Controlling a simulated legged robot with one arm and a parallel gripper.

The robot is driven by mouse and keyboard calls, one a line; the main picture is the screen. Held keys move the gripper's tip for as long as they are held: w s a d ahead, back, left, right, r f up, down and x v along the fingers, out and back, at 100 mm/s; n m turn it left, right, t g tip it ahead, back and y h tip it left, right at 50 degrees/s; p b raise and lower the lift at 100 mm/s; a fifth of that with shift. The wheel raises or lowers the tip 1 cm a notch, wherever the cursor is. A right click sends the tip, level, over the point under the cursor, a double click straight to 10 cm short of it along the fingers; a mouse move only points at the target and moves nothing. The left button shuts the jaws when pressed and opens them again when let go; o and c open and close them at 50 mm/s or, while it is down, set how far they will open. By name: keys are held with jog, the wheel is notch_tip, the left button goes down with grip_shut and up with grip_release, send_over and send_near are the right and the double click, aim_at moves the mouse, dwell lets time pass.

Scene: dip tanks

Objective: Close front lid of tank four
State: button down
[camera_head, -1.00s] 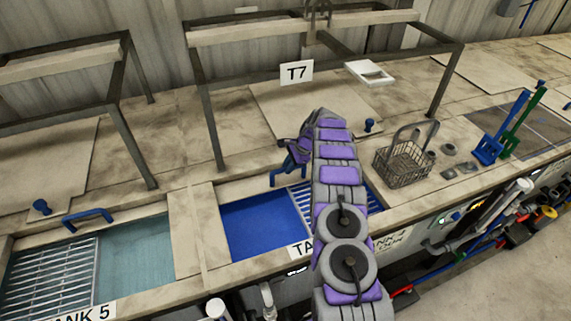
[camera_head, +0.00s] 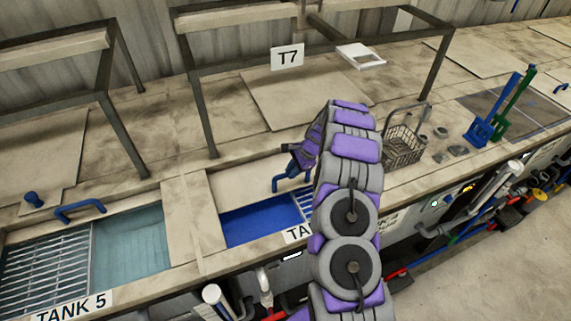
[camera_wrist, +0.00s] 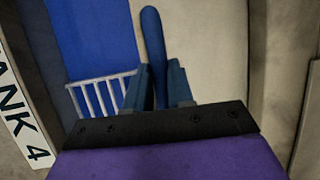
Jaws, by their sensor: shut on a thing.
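Tank four's front lid (camera_head: 243,188) is a beige panel partly covering the tank opening. Blue liquid (camera_head: 258,222) and part of a metal grate (camera_head: 303,204) show in front of its edge. My gripper (camera_head: 292,170) is at the lid's blue handle (camera_head: 281,188), largely hidden by my arm. In the wrist view my gripper (camera_wrist: 158,85) has its fingers shut on the blue handle (camera_wrist: 152,38). The beige lid (camera_wrist: 205,45) lies to the right there, with blue liquid (camera_wrist: 92,38) and the grate (camera_wrist: 98,95) to the left. The TANK 4 label (camera_wrist: 22,125) is at left.
Tank five's opening (camera_head: 130,240) is at left, with a blue handle (camera_head: 80,210). A wire basket (camera_head: 403,150) stands right of my arm. Blue (camera_head: 487,125) and green (camera_head: 512,115) tools are further right. A metal frame (camera_head: 200,115) with a T7 sign (camera_head: 287,57) stands behind.

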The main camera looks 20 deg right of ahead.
jog(key=s, duration=1.7)
jog(key=shift+d, duration=0.2)
jog(key=c, duration=1.4)
grip_release()
jog(key=o, duration=0.3)
jog(key=shift+s+d, duration=0.25)
jog(key=shift+d, duration=0.05)
jog(key=shift+o, duration=0.5)
jog(key=shift+w+d, duration=0.1)
jog(key=shift+d, duration=0.1)
jog(key=b+v, duration=0.2)
jog(key=v, duration=1.5)
jog(key=shift+a, duration=0.15)
